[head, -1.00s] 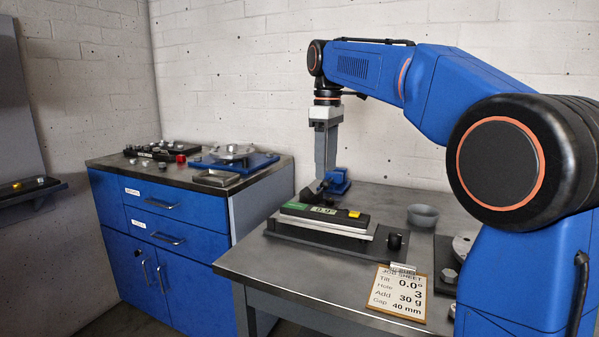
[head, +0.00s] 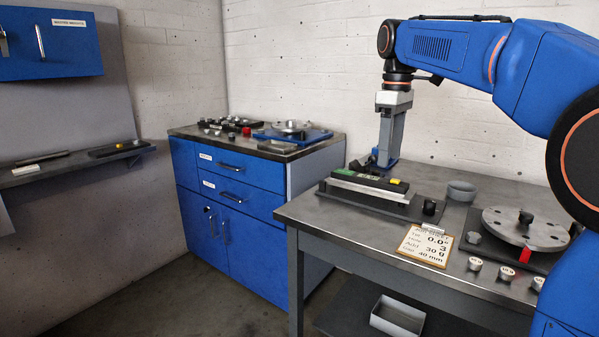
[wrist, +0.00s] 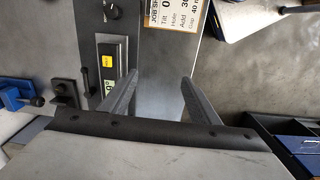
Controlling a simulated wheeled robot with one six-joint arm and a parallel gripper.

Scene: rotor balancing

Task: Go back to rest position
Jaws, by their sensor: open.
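My gripper (head: 384,160) hangs pointing down over the back of the workbench, behind the digital level; in the head view its fingertips are hard to make out. In the wrist view my gripper (wrist: 160,95) is open, with two grey fingers apart and nothing between them. The digital level (head: 368,181), with a green display and yellow button, lies on a plate with a black knob; it also shows in the wrist view (wrist: 110,70). The job sheet (head: 426,245) lies at the bench's front edge and reads tilt 0.0°, hole 3, add 30 g, gap 40 mm.
A rotor disc (head: 525,228) with a red marker sits on the right of the workbench (head: 325,213). Small labelled weights (head: 475,264) stand in front. A blue cabinet (head: 235,215) stands left, with open floor (head: 215,300) before it.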

